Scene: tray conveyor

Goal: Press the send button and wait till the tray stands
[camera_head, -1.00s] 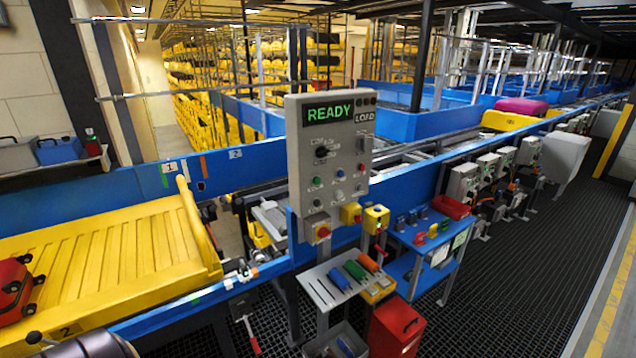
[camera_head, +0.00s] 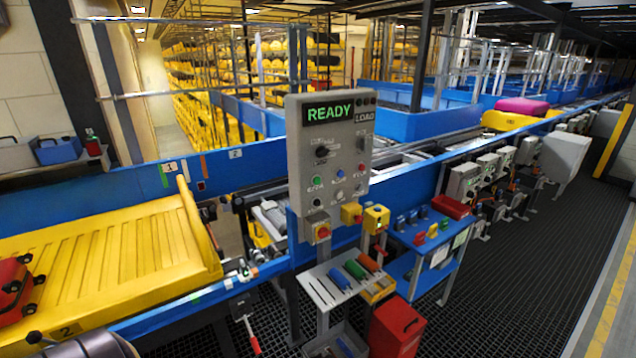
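A grey control panel (camera_head: 297,165) stands upright at the middle, its green display (camera_head: 329,113) reading READY beside a LOAD label. Its face carries several small controls, among them a green button (camera_head: 317,181), a red button (camera_head: 361,168) and a blue button (camera_head: 339,195). Their labels are too small to read, so I cannot tell which is the send button. A yellow tray (camera_head: 120,245) lies on the conveyor at the left, with a red suitcase (camera_head: 12,290) on it, cut off by the picture edge. Neither of my grippers is in view.
Below the panel are a red stop button (camera_head: 323,232) and a tool shelf (camera_head: 322,288). A blue side table (camera_head: 425,240) and a red box (camera_head: 396,328) stand to the right. Farther along the conveyor, another yellow tray (camera_head: 505,121) carries a magenta case (camera_head: 522,106).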

